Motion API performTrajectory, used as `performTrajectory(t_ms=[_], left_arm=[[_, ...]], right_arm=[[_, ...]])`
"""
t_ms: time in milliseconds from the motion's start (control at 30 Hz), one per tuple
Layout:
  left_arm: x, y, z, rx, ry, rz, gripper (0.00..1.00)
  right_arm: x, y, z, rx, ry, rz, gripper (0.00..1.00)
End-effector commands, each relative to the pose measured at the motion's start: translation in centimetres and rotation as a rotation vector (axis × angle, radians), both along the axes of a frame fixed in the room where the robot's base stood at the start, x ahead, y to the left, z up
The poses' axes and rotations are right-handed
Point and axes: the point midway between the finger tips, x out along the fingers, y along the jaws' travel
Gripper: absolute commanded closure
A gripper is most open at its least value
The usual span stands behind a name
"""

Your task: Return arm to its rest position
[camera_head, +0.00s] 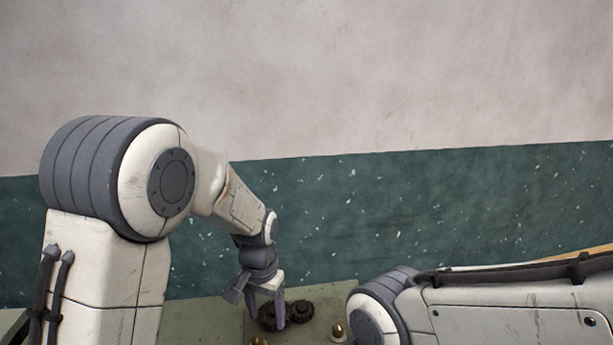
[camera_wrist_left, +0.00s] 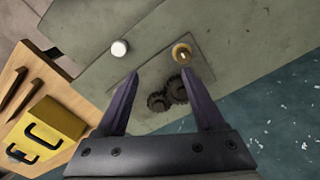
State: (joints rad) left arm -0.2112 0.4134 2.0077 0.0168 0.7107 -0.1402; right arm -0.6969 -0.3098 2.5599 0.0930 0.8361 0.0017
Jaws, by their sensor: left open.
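My left arm comes in from the left in the head view and bends down toward a table. My left gripper (camera_head: 266,310) points down just in front of two dark gears.
A green and pale wall (camera_head: 420,200) stands behind.

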Motion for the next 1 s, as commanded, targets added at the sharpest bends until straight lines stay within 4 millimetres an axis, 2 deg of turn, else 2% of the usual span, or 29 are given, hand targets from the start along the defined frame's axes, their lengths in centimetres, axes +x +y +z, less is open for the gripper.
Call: performTrajectory(t_ms=[33, 100, 200, 300, 433, 500, 600, 1000], left_arm=[[-2.3, -1.9, 1.7, -0.009, -0.012, -0.041, 0.3], [-6.0, -3.8, 3.5, -0.019, -0.014, -0.089, 0.3], [-11.6, -5.5, 5.4, -0.037, -0.016, -0.154, 0.3], [-16.5, -6.1, 6.3, -0.052, -0.017, -0.212, 0.3], [-21.0, -5.9, 6.7, -0.067, -0.013, -0.265, 0.3], [-22.5, -5.7, 6.7, -0.073, -0.01, -0.284, 0.3], [-23.5, -5.4, 6.7, -0.075, -0.009, -0.296, 0.3], [-23.7, -5.4, 6.7, -0.076, -0.007, -0.297, 0.3]], right_arm=[[0.0, 0.0, -0.3, 0.0, 0.0, 0.0, 0.5], [0.0, 0.0, -0.5, 0.0, 0.0, 0.0, 0.5], [0.0, 0.0, -0.7, 0.0, 0.0, 0.0, 0.5], [0.0, 0.0, -0.9, 0.0, 0.0, 0.0, 0.5], [0.0, 0.0, -1.1, 0.0, 0.0, 0.001, 0.5], [0.0, 0.0, -1.2, 0.0, 0.0, 0.001, 0.5], [0.0, 0.0, -1.2, 0.0, 0.0, 0.001, 0.5], [0.0, 0.0, -1.2, 0.0, 0.0, 0.001, 0.5]])
